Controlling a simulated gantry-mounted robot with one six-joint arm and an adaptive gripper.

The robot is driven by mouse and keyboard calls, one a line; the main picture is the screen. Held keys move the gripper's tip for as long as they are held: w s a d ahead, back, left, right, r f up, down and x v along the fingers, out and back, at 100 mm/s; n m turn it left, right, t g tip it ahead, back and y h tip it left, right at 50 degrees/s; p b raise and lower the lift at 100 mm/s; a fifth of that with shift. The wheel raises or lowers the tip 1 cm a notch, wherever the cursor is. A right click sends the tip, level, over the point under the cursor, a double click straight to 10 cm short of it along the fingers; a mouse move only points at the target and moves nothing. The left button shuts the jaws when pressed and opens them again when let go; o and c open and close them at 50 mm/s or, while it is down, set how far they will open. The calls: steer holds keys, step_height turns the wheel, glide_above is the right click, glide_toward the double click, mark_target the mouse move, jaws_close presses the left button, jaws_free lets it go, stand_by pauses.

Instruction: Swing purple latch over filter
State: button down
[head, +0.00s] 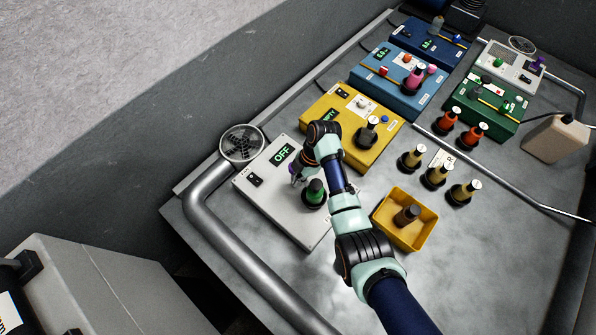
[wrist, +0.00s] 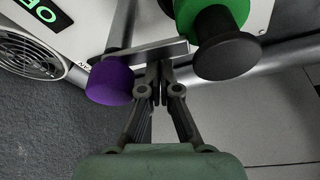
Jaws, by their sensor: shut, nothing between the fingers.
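The purple latch knob (wrist: 110,82) sits at the left end of a flat metal bar (wrist: 150,51) in the wrist view. The filter, green with a black round end (wrist: 227,52), is just right of the bar's right end. In the head view the green filter (head: 315,192) stands on the white OFF unit (head: 270,205), and a bit of purple shows to its left. My gripper (wrist: 160,68) is shut and empty, its fingertips close beside the bar, between knob and filter. Whether they touch the bar I cannot tell. In the head view my gripper (head: 301,170) is partly hidden by my wrist.
A round fan grille (head: 241,144) and a thick pipe (head: 215,225) lie left of the white unit. A yellow unit (head: 345,125) stands behind it. A yellow bin (head: 420,235) with a dark-capped part is to the right. Several capped parts stand farther right.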

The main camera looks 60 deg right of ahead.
steer(key=shift+s+d, duration=0.2)
stand_by(0.6)
step_height(320, 180, up, 10)
steer(key=p, duration=0.3)
steer(key=shift+a+f, duration=0.25)
steer(key=shift+a, duration=0.15)
steer(key=shift+w, duration=0.15)
